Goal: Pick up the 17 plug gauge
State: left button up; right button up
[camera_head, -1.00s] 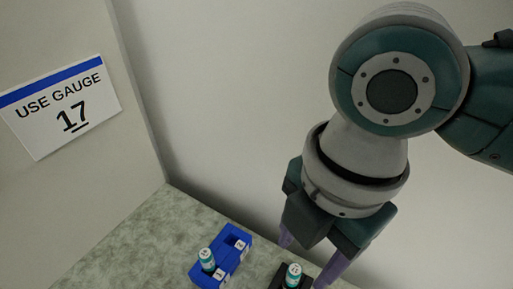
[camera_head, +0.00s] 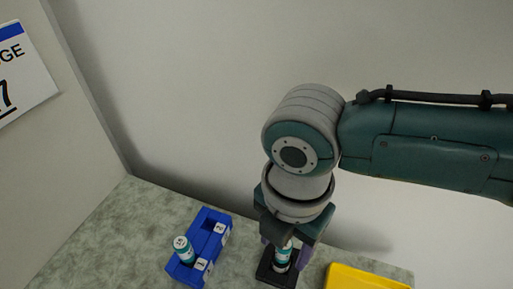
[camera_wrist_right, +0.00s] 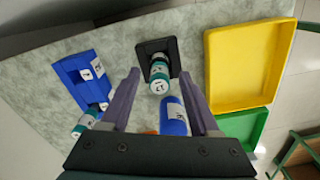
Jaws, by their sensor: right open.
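A teal plug gauge (camera_head: 282,256) with a white label stands upright in a black holder (camera_head: 266,270). In the right wrist view the gauge (camera_wrist_right: 159,76) shows between the fingertips, its label appearing upside down and probably reading 17. My right gripper (camera_head: 283,247) points down over it, open, with one purple finger on each side. In the right wrist view the gripper (camera_wrist_right: 159,74) shows a gap beside the gauge. The sign (camera_head: 22,75) on the left wall is partly cut off. My left gripper is not in view.
A blue rack (camera_head: 210,225) marked 1 and 2 stands to the left, with another teal gauge (camera_head: 184,249) at 1. A yellow tray (camera_head: 350,278) lies to the right. The right wrist view adds a green tray (camera_wrist_right: 240,128) and a blue labelled cylinder (camera_wrist_right: 173,115).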

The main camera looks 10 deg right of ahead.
jog(key=shift+c, duration=0.4)
grip_shut()
